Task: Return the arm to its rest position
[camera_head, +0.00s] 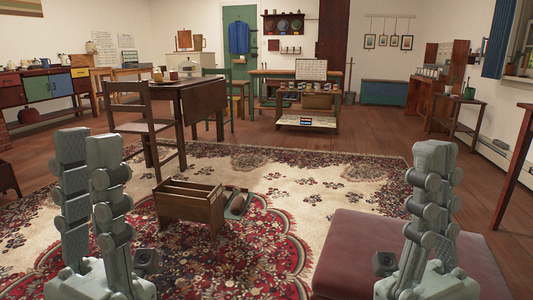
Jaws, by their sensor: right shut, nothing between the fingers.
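My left gripper (88,150) stands at the lower left of the head view, its grey fingers pointing up. The two fingers show as separate columns, apart, with nothing visible between them. My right gripper (434,152) stands at the lower right, also pointing up. Its fingers are shut together, with nothing held. Neither gripper is seen touching any furniture.
A maroon padded seat (362,246) lies behind and beside my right gripper. A wooden box (190,207) stands on the patterned rug (330,178) between the grippers. A chair (146,127) and table (203,101) stand beyond. The rug's middle right is clear.

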